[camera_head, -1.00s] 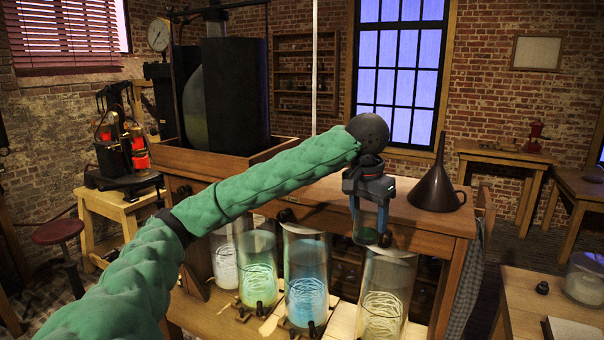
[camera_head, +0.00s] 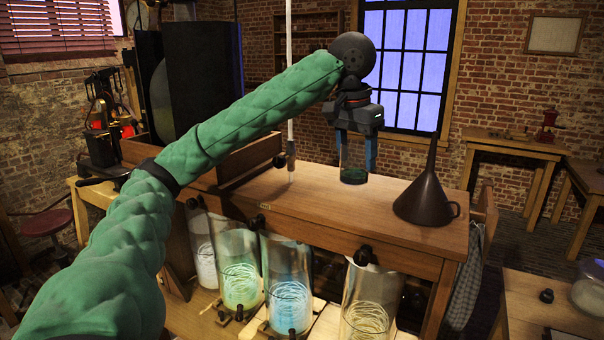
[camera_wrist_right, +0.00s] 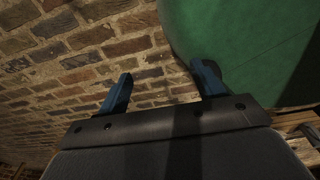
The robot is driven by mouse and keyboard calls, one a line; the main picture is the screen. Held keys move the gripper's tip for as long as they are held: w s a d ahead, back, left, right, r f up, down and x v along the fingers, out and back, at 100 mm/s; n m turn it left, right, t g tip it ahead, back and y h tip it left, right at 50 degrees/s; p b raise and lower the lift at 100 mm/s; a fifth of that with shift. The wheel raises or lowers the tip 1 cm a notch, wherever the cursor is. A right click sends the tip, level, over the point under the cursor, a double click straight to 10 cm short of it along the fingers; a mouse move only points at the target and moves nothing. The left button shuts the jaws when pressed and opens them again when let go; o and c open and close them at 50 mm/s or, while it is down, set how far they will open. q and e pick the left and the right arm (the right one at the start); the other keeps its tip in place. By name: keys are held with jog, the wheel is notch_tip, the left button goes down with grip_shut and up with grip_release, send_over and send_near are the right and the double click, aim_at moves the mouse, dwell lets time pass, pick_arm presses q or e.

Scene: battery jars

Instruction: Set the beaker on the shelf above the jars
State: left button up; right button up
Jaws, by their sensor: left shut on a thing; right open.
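In the head view my left gripper (camera_head: 357,150) is shut on a small glass beaker (camera_head: 354,173) with dark green contents. The beaker is upright between the blue fingers. It appears over the wooden shelf (camera_head: 300,205); I cannot tell whether its base touches the top. Several tall glass jars stand below the shelf's front: a pale one (camera_head: 203,255), a green one (camera_head: 240,270), a blue one (camera_head: 288,290) and a yellowish one (camera_head: 368,305). My right gripper (camera_wrist_right: 163,82) shows only in the right wrist view, open and empty, facing a brick wall.
A dark funnel (camera_head: 426,200) stands on the shelf, right of the beaker. A thin pale rod (camera_head: 290,110) hangs to the left. A wooden tray with a large dark container (camera_head: 190,85) is at the left. The shelf between rod and funnel is mostly clear.

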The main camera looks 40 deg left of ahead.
pick_arm(q)
jog(key=shift+w+a+f, duration=0.1)
jog(key=shift+w+a, duration=0.1)
jog(key=shift+a, duration=0.1)
jog(key=shift+w+a+f+p, duration=0.65)
jog(key=shift+w+a+f, duration=0.45)
jog(key=shift+w, duration=0.35)
jog(key=shift+w+a+f+p, duration=0.6)
jog(key=shift+w+a+f, duration=0.25)
jog(key=shift+w+f, duration=0.55)
jog(key=shift+w+a+f+p, duration=0.65)
jog(key=shift+w+a+f, duration=0.45)
jog(key=shift+w, duration=0.35)
jog(key=shift+f+p, duration=0.6)
jog(key=shift+f, duration=0.75)
jog(key=shift+d+f, duration=0.1)
jog(key=shift+f, duration=0.15)
pick_arm(e)
jog(key=s+r, duration=0.2)
jog(key=s+d+r, duration=0.1)
jog(key=s, duration=0.1)
jog(key=shift+r, duration=0.4)
pick_arm(q)
jog(key=shift+f, duration=0.1)
jog(key=o, duration=1)
pick_arm(e)
jog(key=shift+a, duration=0.2)
